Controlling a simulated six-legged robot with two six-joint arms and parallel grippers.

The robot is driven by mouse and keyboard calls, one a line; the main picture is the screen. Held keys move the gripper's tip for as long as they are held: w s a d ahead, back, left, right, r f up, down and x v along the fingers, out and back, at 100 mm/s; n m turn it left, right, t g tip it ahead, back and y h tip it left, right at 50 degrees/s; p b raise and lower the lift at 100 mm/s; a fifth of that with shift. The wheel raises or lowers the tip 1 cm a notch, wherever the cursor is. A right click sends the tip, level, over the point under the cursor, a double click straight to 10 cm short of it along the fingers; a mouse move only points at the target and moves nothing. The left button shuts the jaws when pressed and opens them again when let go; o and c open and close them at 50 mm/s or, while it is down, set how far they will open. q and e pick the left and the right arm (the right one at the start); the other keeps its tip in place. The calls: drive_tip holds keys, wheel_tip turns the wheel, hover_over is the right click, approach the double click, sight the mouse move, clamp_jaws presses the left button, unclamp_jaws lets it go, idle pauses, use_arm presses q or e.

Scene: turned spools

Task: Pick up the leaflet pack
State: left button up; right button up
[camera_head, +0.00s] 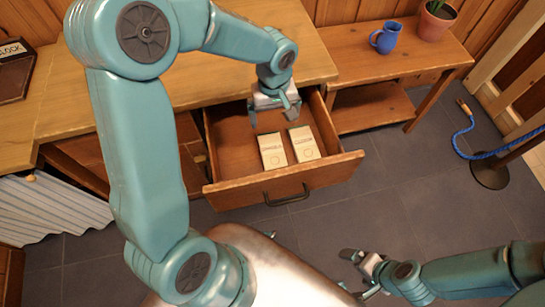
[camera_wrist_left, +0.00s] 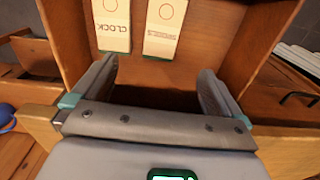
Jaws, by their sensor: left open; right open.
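Two flat cream packs with printed labels lie side by side in the open drawer (camera_head: 282,189). I cannot tell which is the leaflet pack. The left pack (camera_head: 272,152) has a label too small to read surely; it is on the right in the left wrist view (camera_wrist_left: 165,25). The right pack (camera_head: 304,144) reads CLOCK in the left wrist view (camera_wrist_left: 111,22). My left gripper (camera_head: 272,115) is open and empty above the back part of the drawer, behind the packs and apart from them. My right gripper (camera_head: 353,273) is open and empty, low at the bottom right, away from the drawer.
The wooden desk top (camera_head: 220,72) overhangs the drawer's back. A shelf unit (camera_head: 400,62) at right holds a blue mug (camera_head: 385,38) and a potted plant (camera_head: 435,20). A blue rope (camera_head: 468,140) hangs from a post at far right. Floor before the drawer is clear.

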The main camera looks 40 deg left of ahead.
use_arm(q)
hover_over(272, 151)
drive_tip(key=f, duration=0.6)
drive_tip(key=w+f, duration=0.1)
drive_tip(key=f, duration=0.3)
drive_tip(key=shift+a+b, duration=0.1)
drive_tip(key=shift+b, duration=0.2)
drive_tip(key=f, duration=0.4)
drive_tip(key=s+f, duration=0.1)
drive_tip(key=shift+f, duration=0.4)
drive_tip(key=shift+w+f, duration=0.15)
drive_tip(key=shift+f, duration=0.2)
drive_tip(key=c, duration=1.1)
